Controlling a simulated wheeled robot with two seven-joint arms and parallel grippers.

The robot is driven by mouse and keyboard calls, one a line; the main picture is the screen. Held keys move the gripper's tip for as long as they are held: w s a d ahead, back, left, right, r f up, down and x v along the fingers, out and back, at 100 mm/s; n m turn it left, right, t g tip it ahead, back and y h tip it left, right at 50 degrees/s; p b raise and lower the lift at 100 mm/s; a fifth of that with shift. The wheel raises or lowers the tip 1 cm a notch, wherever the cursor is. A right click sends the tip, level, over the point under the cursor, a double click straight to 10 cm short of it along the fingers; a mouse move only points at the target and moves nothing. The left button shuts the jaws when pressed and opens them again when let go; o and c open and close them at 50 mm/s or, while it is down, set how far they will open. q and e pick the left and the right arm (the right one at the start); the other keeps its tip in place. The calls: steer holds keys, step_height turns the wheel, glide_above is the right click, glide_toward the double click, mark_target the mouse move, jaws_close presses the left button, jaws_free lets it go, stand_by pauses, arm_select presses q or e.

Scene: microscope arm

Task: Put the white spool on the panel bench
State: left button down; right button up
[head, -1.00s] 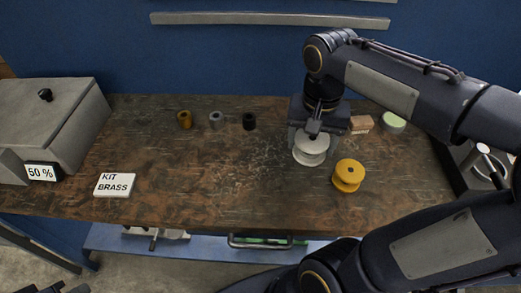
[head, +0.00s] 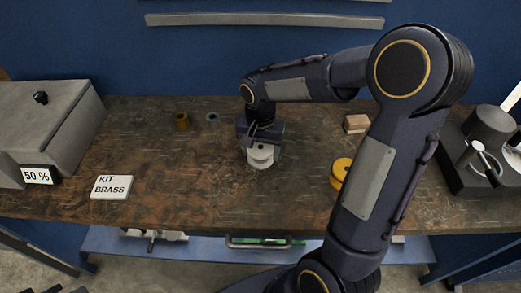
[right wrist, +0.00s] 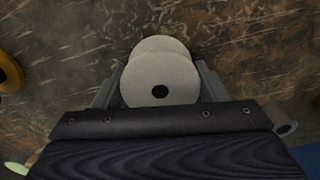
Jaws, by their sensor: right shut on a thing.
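The white spool (head: 261,160) is in the grip of my right gripper (head: 260,151), near the middle of the dark wooden bench top (head: 190,195). In the right wrist view the spool (right wrist: 159,82) sits between the two fingers (right wrist: 160,92), which are shut on its sides, with its round flange and dark centre hole facing the camera. The spool is upright. I cannot tell whether its underside touches the bench top or hangs just above it. My left gripper is not in view.
A yellow spool (head: 341,171) is partly behind my right arm. A brass bushing (head: 182,121) and a grey bushing (head: 212,117) stand at the back. A KIT BRASS card (head: 111,187) and grey box (head: 45,125) are left. A wooden block (head: 356,123) is right. The front-centre bench is clear.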

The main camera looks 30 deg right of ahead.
steer(key=shift+f, duration=0.25)
steer(key=shift+f, duration=0.15)
steer(key=o, duration=1.1)
